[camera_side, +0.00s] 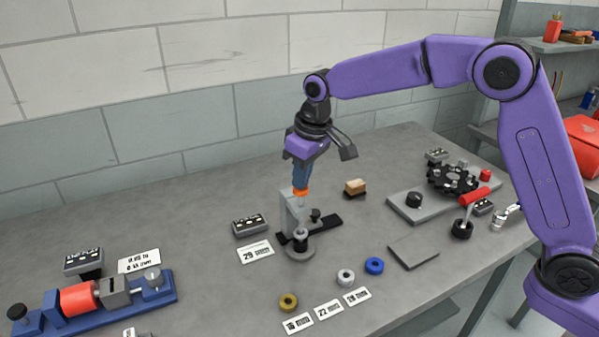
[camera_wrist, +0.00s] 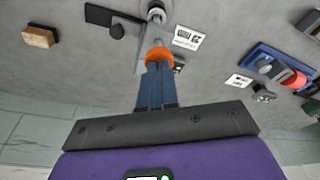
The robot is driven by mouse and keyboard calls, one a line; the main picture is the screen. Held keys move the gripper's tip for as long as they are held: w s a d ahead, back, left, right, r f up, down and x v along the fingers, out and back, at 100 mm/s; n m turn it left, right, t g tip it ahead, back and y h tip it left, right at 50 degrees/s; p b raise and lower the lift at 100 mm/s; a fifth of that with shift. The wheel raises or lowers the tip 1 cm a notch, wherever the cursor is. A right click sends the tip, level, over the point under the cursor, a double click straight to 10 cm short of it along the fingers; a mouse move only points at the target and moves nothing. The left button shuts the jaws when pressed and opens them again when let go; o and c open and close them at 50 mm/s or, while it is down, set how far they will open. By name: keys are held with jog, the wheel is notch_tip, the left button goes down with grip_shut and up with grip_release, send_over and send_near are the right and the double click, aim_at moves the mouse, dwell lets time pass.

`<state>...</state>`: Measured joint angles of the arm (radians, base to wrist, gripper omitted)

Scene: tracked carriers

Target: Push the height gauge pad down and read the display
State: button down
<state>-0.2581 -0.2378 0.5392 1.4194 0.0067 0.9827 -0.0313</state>
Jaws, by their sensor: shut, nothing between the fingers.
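The height gauge is a grey upright (camera_side: 291,217) on a black base (camera_side: 325,225), with a small dark knob beside it. A round grey pad or post (camera_side: 301,241) stands at its front, and I cannot tell whether it is pressed. My gripper (camera_side: 300,191), with blue fingers and orange tips, is shut and empty, pointing down at the top of the upright; contact is unclear. In the wrist view the tips (camera_wrist: 158,56) overlap the grey upright, and the pad (camera_wrist: 156,13) shows beyond. A small display box (camera_side: 249,224) stands left of the gauge; its marks are too small to read.
A card (camera_side: 256,251) reading about 29 mm lies before the box. Brass (camera_side: 288,302), pale (camera_side: 346,276) and blue (camera_side: 374,266) rings lie in front. A blue fixture (camera_side: 100,303) is at left, a wooden block (camera_side: 355,187) behind, and a black wheel (camera_side: 452,177) at right.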

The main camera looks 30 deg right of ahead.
jog(key=shift+x, duration=0.95)
dwell(1.5)
jog(key=shift+s+d+r, duration=0.1)
jog(key=shift+s+r, duration=0.05)
jog(key=w+a+v, duration=0.1)
jog(key=v, duration=0.7)
jog(key=shift+w+r, duration=0.2)
jog(key=shift+r, duration=0.15)
dwell(0.4)
jog(key=shift+s+d, duration=0.1)
dwell(0.7)
jog(key=s+d+f+n, duration=0.2)
jog(key=s+d, duration=0.5)
jog(key=s, duration=0.5)
jog(key=s+d+f+n+g, duration=0.1)
jog(key=s+d, duration=0.5)
jog(key=s, duration=0.7)
jog(key=s+d+f+n, duration=0.3)
jog(key=s+d+f, duration=0.2)
jog(key=s, duration=0.7)
jog(key=d, duration=0.2)
jog(key=shift+s+d+f+n+g+h, duration=0.2)
jog(key=shift+s+d+n+g+h, duration=0.1)
jog(key=shift+s+g+h, duration=0.1)
